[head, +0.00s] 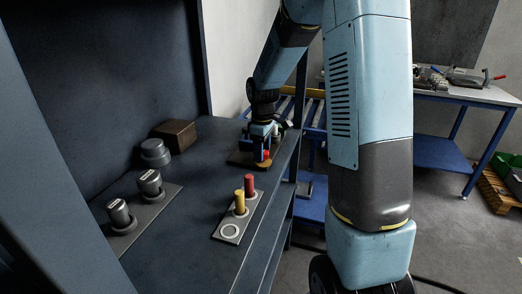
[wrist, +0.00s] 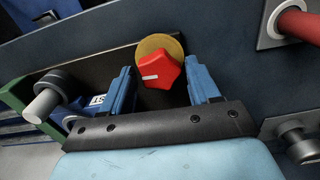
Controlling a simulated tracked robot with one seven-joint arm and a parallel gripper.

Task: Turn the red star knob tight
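The red star knob (wrist: 162,70) has a white pointer mark and sits on a round brass disc (wrist: 150,43) on a dark plate (wrist: 88,72). In the wrist view my gripper (wrist: 163,82) has one blue finger to the left of the knob and one to the right. A gap shows between the knob and each finger, so the gripper looks open and not closed on it. In the head view my gripper (head: 262,148) points down over the plate at the far end of the bench, and the knob (head: 266,155) is partly hidden behind it.
A small plate (head: 229,230) with a yellow and a red peg (head: 249,185) stands nearer on the bench. Grey cylinders (head: 149,183) and a brown block (head: 176,133) lie to the left. A grey cylinder (wrist: 47,100) is close beside the left finger.

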